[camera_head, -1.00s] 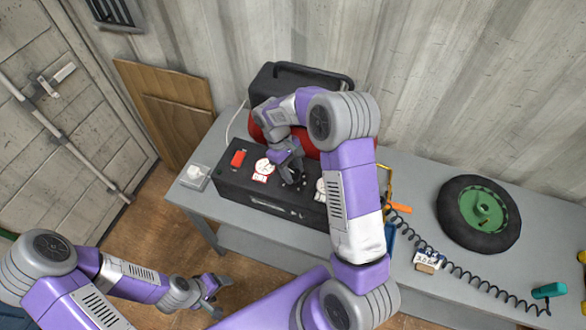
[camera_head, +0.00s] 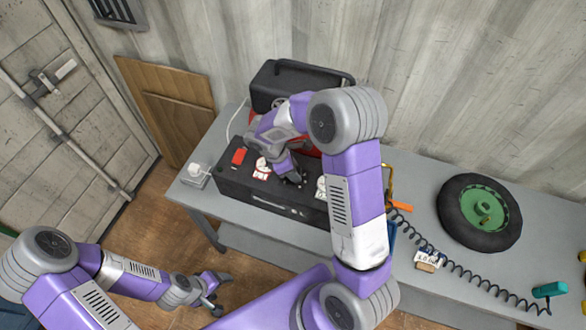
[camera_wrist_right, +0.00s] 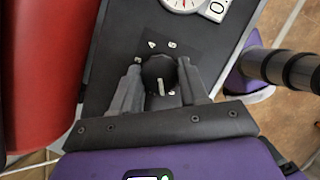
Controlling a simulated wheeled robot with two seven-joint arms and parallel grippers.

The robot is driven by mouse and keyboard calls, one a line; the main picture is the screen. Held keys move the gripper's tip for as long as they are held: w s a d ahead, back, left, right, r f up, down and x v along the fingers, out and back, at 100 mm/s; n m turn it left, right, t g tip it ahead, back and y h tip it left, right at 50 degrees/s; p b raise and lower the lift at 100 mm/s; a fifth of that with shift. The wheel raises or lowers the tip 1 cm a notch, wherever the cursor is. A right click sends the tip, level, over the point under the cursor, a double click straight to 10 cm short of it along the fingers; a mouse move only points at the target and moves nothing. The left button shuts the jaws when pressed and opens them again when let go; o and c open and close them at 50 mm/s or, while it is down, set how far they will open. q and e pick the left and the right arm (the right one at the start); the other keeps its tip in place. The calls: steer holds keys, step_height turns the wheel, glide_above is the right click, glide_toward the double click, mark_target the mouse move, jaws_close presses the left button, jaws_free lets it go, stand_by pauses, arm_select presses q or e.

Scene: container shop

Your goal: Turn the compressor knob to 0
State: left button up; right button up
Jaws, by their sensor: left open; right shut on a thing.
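The compressor (camera_head: 235,184) stands on the grey bench, with a black control panel, a red switch (camera_head: 239,156) and two white dial gauges, one of them the left gauge (camera_head: 262,169). My right gripper (camera_wrist_right: 160,80) is shut on the black compressor knob (camera_wrist_right: 159,70), one finger on each side of it. A white pointer mark on the knob and printed digits around it show in the right wrist view; parts of the scale are hidden by the fingers. In the head view the knob is mostly hidden by my right gripper (camera_head: 292,178). My left gripper (camera_head: 215,290) is open and empty, in front of the bench.
A black wheel with a green hub (camera_head: 479,213) lies on the right of the bench. A coiled black hose (camera_head: 462,272) runs to a teal tool (camera_head: 549,290). A white socket box (camera_head: 195,175) sits at the bench's left end. Wooden boards (camera_head: 170,105) lean on the wall.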

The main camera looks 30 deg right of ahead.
steer(key=shift+n+t, duration=0.5)
steer(key=shift+n, duration=0.7)
steer(key=o, duration=1.1)
steer(key=shift+c, duration=0.2)
steer(key=v, duration=0.7)
steer(key=shift+a+r, duration=0.2)
steer(key=shift+r, duration=0.1)
steer(key=shift+s+f, duration=0.1)
